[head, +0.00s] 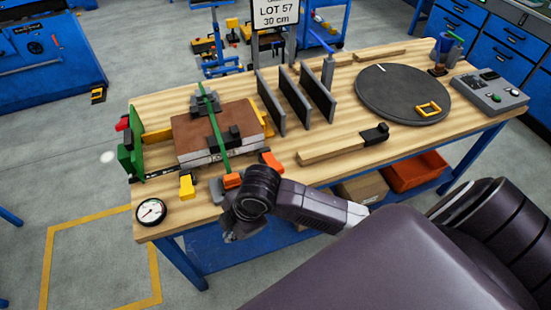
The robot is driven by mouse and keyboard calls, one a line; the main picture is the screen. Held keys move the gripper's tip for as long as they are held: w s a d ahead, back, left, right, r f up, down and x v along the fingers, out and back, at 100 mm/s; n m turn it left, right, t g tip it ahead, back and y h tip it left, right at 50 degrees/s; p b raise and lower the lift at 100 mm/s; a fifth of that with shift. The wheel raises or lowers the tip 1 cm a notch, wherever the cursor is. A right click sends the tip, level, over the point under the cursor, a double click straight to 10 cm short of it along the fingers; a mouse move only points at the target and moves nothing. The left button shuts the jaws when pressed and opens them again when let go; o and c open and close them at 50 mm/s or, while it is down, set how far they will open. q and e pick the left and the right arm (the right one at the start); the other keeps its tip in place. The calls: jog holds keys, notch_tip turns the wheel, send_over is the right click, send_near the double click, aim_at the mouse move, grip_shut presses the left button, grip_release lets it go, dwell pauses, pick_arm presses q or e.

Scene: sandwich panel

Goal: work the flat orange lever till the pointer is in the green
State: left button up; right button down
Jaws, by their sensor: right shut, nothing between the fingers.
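A brown-topped sandwich panel (205,128) lies on the wooden bench under a green strap (213,112). An orange piece (232,181) shows at the strap's near end, just behind my right wrist. A second orange piece (271,162) sits at the panel's right near corner. I cannot tell for sure which one is the flat lever. A round white gauge (150,211) lies at the bench's near left corner; its pointer is too small to read against any green. My right gripper (238,226) is shut and empty at the near edge, its fingers partly hidden. My left gripper is out of view.
A green plate (135,145) stands left of the panel, a yellow piece (186,186) in front. Dark upright plates (292,97) stand to the right, then a wooden bar (335,147), round dark turntable (395,88) and control box (490,92).

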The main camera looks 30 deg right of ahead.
jog(key=w+d+r+n+h, duration=0.1)
jog(key=w+d+n, duration=0.3)
jog(key=n+g+h, duration=0.2)
jog(key=n+h, duration=0.1)
jog(key=n, duration=0.3)
send_near(276, 168)
jog(key=shift+w+d+r, duration=0.15)
jog(key=f+b, duration=0.3)
jog(key=b, duration=0.1)
jog(key=f+b, duration=0.4)
jog(key=b, duration=0.1)
jog(key=shift+w+d, duration=0.2)
jog(key=shift+w, duration=0.05)
